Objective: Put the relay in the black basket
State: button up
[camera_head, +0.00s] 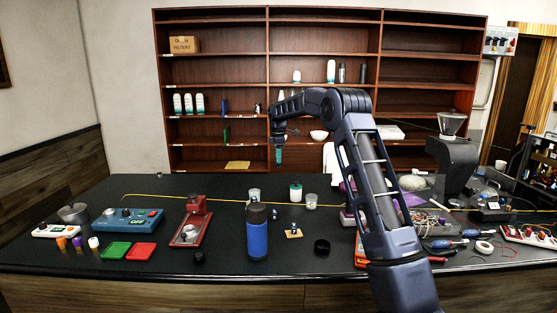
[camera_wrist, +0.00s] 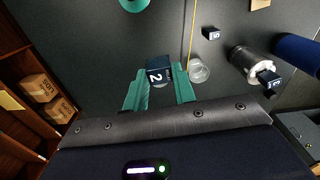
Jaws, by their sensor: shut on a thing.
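My gripper (camera_head: 279,155) is raised above the far side of the counter in the head view. In the wrist view its teal fingers (camera_wrist: 160,90) are shut on a small dark blue block (camera_wrist: 158,68) with a white "2" on its face, which may be the relay. The held block is too small to make out in the head view. A similar numbered block (camera_wrist: 211,33) lies on the counter, and another (camera_wrist: 268,82) is at a metallic cylinder.
A blue bottle (camera_head: 257,238), a red stand (camera_head: 191,228), a glass cup (camera_wrist: 199,71) and a green-lidded jar (camera_head: 296,192) stand on the counter. Tools and wires (camera_head: 430,225) crowd the right. Green (camera_head: 115,250) and red (camera_head: 141,251) trays lie at left. Shelves (camera_head: 320,87) rise behind.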

jog(key=s+d+f, duration=0.1)
jog(key=s+d, duration=0.3)
jog(key=s, duration=0.4)
jog(key=s+d+f, duration=0.1)
jog(key=s+d, duration=0.3)
jog(key=s, duration=0.4)
jog(key=m, duration=0.1)
send_over(322, 247)
jog(key=s, duration=0.1)
jog(key=shift+s+a+f, duration=0.1)
jog(key=shift+f, duration=4.25)
jog(key=shift+s+f, duration=0.1)
jog(key=shift+f, duration=4.2)
jog(key=o, duration=1.1)
jog(key=shift+c, duration=0.2)
jog(key=shift+r, duration=0.1)
